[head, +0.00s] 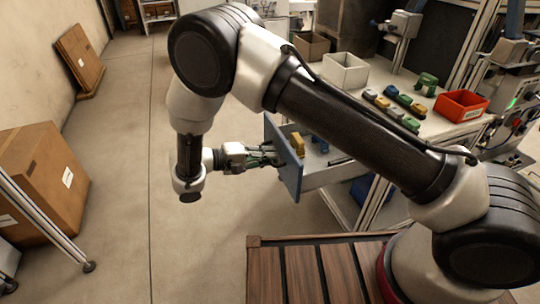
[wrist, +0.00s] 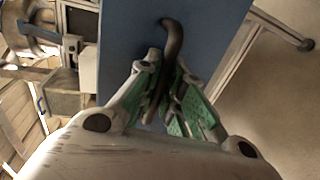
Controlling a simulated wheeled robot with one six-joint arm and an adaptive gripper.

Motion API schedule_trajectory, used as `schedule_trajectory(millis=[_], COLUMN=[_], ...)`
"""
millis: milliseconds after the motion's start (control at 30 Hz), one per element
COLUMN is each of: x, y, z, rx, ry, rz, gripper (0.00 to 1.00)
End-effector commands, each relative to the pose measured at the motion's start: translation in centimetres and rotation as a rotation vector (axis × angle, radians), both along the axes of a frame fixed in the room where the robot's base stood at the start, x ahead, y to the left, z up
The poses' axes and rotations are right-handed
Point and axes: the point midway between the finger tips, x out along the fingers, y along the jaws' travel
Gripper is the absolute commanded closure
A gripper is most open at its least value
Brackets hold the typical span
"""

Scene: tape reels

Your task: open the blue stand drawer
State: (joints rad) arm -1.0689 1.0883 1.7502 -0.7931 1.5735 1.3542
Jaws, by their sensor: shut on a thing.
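The blue-fronted drawer (head: 284,160) is pulled out from the stand in the head view, with yellow and blue items visible inside it. Its blue front panel (wrist: 200,45) fills the middle of the wrist view. A dark curved handle (wrist: 172,40) stands out from the panel. My gripper (wrist: 165,100) has its green-padded fingers closed around the handle. In the head view my gripper (head: 268,158) reaches the drawer front from the left. The handle itself is hard to make out there.
A light worktop holds a white bin (head: 345,70), a red bin (head: 461,105) and several small coloured parts. Cardboard boxes (head: 42,180) stand on the left. A slatted wooden surface (head: 300,272) lies in front. The floor left of the drawer is clear.

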Motion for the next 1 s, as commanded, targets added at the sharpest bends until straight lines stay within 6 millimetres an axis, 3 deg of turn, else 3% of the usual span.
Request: schedule_trajectory(millis=[167, 200, 300, 667, 767, 1000], x=[0.1, 0.0, 0.0, -0.1, -0.4, -2.1], y=[0.1, 0.0, 0.0, 0.4, 1.6, 6.6], z=[0.0, 0.0, 0.0, 0.1, 0.3, 1.4], rx=[0.002, 0.002, 0.001, 0.001, 0.002, 0.003], ry=[0.0, 0.0, 0.0, 0.0, 0.0, -0.002], rz=[0.003, 0.002, 0.002, 0.003, 0.004, 0.004], gripper=[1.0, 0.83, 0.68, 0.68, 0.68, 0.68])
